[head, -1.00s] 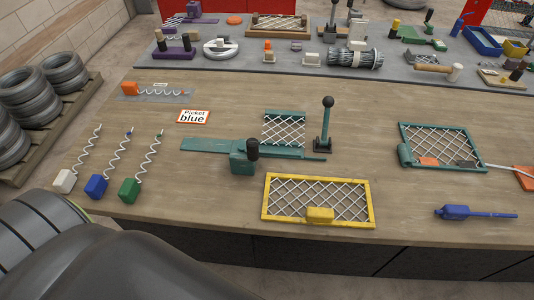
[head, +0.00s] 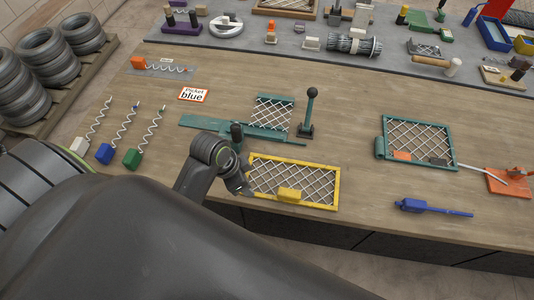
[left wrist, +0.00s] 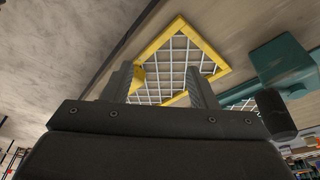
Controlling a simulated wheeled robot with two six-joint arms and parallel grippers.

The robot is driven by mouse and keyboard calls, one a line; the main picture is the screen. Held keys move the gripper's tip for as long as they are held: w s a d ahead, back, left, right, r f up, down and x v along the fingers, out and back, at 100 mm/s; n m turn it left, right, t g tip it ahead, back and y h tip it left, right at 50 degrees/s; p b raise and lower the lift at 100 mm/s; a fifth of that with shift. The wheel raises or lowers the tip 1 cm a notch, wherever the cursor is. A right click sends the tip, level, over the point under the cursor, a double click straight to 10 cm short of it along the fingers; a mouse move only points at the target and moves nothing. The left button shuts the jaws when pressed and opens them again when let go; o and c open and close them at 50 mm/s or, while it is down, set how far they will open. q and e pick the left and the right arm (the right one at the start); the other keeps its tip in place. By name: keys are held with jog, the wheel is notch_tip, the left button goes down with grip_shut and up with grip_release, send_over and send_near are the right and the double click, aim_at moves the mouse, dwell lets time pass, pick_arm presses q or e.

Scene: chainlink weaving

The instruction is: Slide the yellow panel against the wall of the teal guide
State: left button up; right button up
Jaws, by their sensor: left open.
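The yellow panel (head: 337,187), a yellow frame with wire mesh and a yellow block handle (head: 290,195), lies flat near the table's front edge. It also shows in the left wrist view (left wrist: 208,45), beyond my fingers. The teal guide (head: 268,135), a long bar, lies behind the panel, with a gap between them. Its block is mostly hidden by my arm in the head view; a teal block (left wrist: 285,62) and black knob show in the left wrist view. My left gripper (head: 246,188) is at the panel's left end, open (left wrist: 163,85) and empty. My right gripper is out of view.
A black-knobbed lever (head: 307,115) stands right of a teal mesh piece (head: 273,112). A teal-framed mesh panel (head: 455,150) and a blue tool (head: 425,207) lie to the right. Coloured blocks with wire spirals (head: 132,158) lie at left. Table between panel and blue tool is clear.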

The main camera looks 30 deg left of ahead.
aim_at(289, 192)
pick_arm(q)
jog(key=w+d+r+m+g+h+p, duration=0.1)
jog(key=w+d+r+m+h, duration=0.1)
jog(key=w+d+r+m, duration=0.4)
jog(key=shift+m, duration=0.6)
jog(key=x, duration=0.5)
jog(key=s+x, duration=0.1)
jog(key=x, duration=0.3)
jog(key=s+p+x, duration=0.1)
jog(key=x, duration=0.4)
jog(key=shift+d+f, duration=0.25)
jog(key=shift+f, duration=0.2)
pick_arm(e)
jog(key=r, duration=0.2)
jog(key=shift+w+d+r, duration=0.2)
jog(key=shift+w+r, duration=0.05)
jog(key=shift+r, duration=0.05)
pick_arm(q)
grip_shut()
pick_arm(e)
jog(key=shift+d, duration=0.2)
